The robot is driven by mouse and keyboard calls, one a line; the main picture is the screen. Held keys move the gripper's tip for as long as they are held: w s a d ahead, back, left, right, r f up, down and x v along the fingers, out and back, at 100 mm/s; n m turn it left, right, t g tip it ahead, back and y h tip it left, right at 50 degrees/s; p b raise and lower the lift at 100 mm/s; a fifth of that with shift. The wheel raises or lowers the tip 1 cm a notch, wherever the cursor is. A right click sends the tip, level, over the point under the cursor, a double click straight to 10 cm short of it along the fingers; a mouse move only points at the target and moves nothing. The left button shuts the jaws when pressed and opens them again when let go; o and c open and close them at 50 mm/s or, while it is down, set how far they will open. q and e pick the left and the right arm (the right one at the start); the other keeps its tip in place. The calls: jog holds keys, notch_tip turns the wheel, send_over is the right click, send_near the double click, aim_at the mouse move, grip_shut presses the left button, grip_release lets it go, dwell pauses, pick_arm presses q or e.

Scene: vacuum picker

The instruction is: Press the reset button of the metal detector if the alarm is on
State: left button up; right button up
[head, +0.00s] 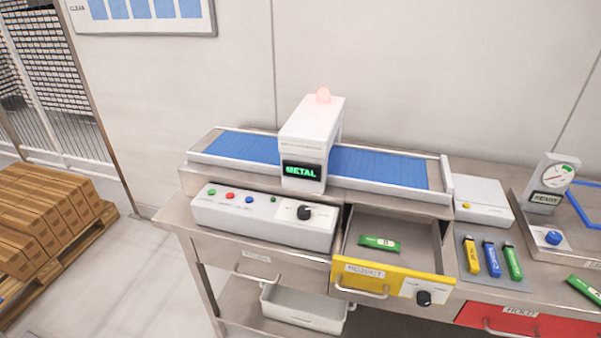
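The metal detector (311,125) is a white arch over the blue conveyor belt (380,167). Any labels by the buttons are too small to read, so I cannot tell which is reset. Neither of my grippers is in view.
The yellow-fronted "REJECT" drawer (384,279) is open and holds a green packet (379,243). Right of it are several colored tools (491,258), a white box (482,201) and a gauge (558,174). Brown cartons (45,215) stand on the left. Floor in front is clear.

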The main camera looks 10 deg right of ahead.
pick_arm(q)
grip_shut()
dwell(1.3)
